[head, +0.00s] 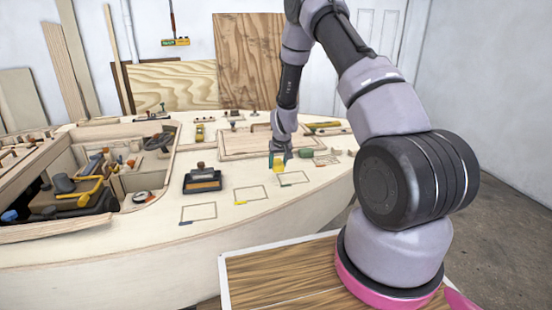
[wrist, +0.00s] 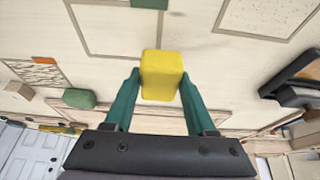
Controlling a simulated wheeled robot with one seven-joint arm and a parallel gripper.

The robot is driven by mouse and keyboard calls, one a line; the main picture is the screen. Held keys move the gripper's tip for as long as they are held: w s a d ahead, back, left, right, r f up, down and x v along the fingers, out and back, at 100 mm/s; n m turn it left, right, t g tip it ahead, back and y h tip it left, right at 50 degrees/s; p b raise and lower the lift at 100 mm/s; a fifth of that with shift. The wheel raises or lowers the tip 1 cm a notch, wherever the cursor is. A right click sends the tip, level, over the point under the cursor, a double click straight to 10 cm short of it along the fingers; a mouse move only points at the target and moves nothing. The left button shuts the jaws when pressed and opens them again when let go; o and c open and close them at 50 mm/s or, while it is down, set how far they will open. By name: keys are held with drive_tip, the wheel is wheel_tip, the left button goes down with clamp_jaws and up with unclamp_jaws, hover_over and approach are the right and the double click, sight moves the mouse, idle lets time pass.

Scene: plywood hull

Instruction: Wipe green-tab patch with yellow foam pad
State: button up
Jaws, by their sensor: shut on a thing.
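My gripper (head: 279,160) has teal fingers and is shut on a yellow foam pad (head: 279,168). The pad (wrist: 161,76) is held upright between the fingertips in the wrist view. It is by the far edge of an outlined patch (head: 295,178); whether it touches the deck I cannot tell. This patch (wrist: 112,28) lies just beyond the pad in the wrist view, with a green tab (wrist: 150,3) at its edge. Its visible inside looks plain; its upper part is cut off by the frame.
A yellow-tab patch (head: 250,194) and a blue-tab patch (head: 198,212) lie to the left. An orange-tab patch (wrist: 35,73) bears marks. A black tray (head: 202,181), a green block (wrist: 78,98) and the open cockpit (head: 80,185) are obstacles.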

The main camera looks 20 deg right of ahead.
drive_tip(key=shift+r, duration=1.8)
